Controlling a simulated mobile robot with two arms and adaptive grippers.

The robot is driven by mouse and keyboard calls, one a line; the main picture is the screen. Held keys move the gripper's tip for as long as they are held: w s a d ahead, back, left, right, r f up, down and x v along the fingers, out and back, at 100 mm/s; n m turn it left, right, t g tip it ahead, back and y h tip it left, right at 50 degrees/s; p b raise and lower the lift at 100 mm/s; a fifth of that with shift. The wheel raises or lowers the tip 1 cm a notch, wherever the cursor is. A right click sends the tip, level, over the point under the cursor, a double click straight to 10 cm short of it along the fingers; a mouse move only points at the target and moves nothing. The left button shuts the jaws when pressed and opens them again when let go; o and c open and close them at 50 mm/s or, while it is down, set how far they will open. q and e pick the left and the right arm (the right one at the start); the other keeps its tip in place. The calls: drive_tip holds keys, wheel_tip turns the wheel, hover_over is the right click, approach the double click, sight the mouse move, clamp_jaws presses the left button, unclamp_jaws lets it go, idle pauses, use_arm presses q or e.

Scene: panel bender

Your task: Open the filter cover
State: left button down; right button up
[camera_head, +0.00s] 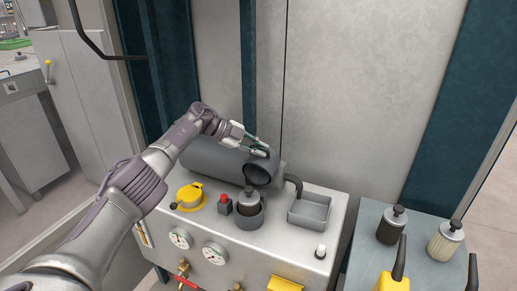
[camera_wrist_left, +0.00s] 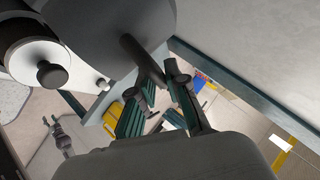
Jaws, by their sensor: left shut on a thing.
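In the left wrist view the gripper (camera_wrist_left: 166,76) closes on a dark bar-like handle (camera_wrist_left: 138,55) beside a large grey round surface (camera_wrist_left: 105,18), which looks like the filter cover. I cannot tell how far the cover stands from the housing.
On the machine top are a yellow cap (camera_head: 190,196), a red button (camera_head: 224,198), a dark cup with a filter (camera_head: 249,204) and a grey tray (camera_head: 310,210). A side table (camera_head: 365,222) holds a dark filter (camera_head: 391,226) and a pale filter (camera_head: 445,240).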

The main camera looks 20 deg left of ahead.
use_arm(q)
drive_tip(key=c, duration=1.2)
unclamp_jaws()
drive_tip(key=shift+w+d+f, duration=0.1)
drive_tip(key=shift+d, duration=0.1)
drive_tip(key=v, duration=1.2)
